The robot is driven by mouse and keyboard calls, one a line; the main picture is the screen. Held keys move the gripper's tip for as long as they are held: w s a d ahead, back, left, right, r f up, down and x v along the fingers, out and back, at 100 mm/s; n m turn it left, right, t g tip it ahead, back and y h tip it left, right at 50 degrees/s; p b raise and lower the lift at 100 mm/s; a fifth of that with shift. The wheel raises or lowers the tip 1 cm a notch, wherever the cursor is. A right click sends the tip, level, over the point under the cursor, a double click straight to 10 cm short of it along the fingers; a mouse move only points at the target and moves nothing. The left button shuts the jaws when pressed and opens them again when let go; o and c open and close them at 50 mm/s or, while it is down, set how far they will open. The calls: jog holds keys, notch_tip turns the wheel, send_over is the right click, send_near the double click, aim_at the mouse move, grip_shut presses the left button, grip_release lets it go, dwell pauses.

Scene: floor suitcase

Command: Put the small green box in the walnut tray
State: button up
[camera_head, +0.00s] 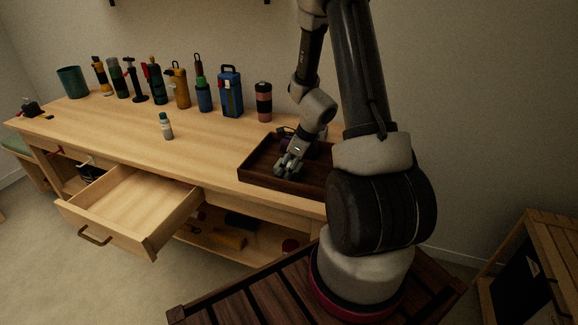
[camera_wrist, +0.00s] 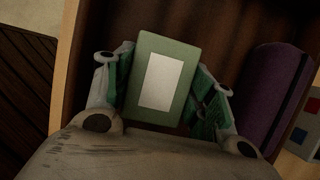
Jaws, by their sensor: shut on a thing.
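The small green box (camera_wrist: 183,56), with a pale rectangle on its face, is between my gripper's fingers (camera_wrist: 163,90) in the wrist view. My gripper is shut on it. The walnut tray (camera_head: 255,176) is on the workbench in the head view, and my gripper (camera_head: 288,165) is over its left part. The tray's dark inside (camera_wrist: 225,25) shows behind the box in the wrist view. I cannot tell whether the box touches the tray floor. In the head view the box is hidden by my gripper.
A purple rounded thing (camera_wrist: 270,98) lies right of the box in the wrist view. A small bottle (camera_head: 166,127) stands on the bench, left of the tray. Bottles and tools line the back, including a blue lantern-like thing (camera_head: 230,92). A drawer (camera_head: 130,205) is open at the front.

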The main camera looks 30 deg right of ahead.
jog(key=o, duration=1.1)
jog(key=shift+c, duration=0.2)
jog(key=s+a+r+n, duration=0.1)
jog(key=s+r+n, duration=0.25)
jog(key=r, duration=0.65)
jog(key=s+a+r+n, duration=0.1)
jog(key=s+r+n, duration=0.25)
jog(key=r, duration=0.65)
jog(key=s+a+r+n+h, duration=0.1)
jog(key=s+r+n, duration=0.4)
jog(key=s+n, duration=0.3)
jog(key=s+a+r+n+h, duration=0.1)
jog(key=s+r+n, duration=0.5)
jog(key=n, duration=0.7)
jog(key=shift+s+a+r+t+h, duration=0.3)
jog(key=shift+s+a+t+h, duration=0.1)
jog(key=shift+s, duration=0.85)
